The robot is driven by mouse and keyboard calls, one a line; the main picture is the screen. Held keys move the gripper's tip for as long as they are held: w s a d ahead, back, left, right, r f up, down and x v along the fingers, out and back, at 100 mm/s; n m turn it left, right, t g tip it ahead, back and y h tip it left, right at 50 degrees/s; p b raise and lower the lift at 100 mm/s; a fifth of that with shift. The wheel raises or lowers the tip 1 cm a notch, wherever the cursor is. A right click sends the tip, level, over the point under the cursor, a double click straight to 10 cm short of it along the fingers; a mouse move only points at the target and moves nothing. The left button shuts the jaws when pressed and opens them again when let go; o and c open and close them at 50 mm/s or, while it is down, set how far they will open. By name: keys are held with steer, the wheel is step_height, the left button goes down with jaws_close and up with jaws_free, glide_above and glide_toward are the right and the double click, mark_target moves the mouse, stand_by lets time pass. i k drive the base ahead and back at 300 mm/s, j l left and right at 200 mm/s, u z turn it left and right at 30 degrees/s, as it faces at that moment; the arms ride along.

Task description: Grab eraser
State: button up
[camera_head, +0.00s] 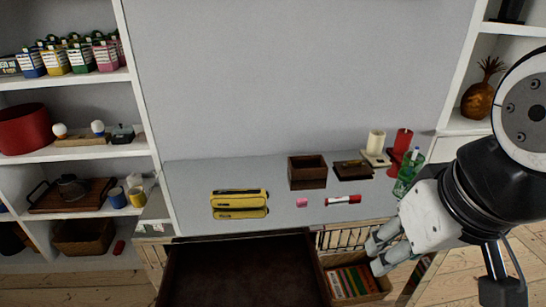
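A small pink block (302,201), which looks like the eraser, lies on the grey desk top (280,222) near its front edge. A red and white marker (342,200) lies just to its right. My gripper (374,257) is at the lower right, in front of the desk, apart from the pink block. Its two grey fingers are spread with nothing seen between them.
An open, dark drawer (240,270) juts out below the desk. A yellow case (240,203) lies left of the block, a wooden box (307,172) behind it. A green bottle (408,175) stands right, near my arm. Shelves flank the desk.

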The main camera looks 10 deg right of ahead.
mark_target(301, 200)
steer(key=k, duration=0.2)
steer(key=i+l+z, duration=0.1)
steer(key=i+l, duration=1.1)
steer(key=i, duration=0.1)
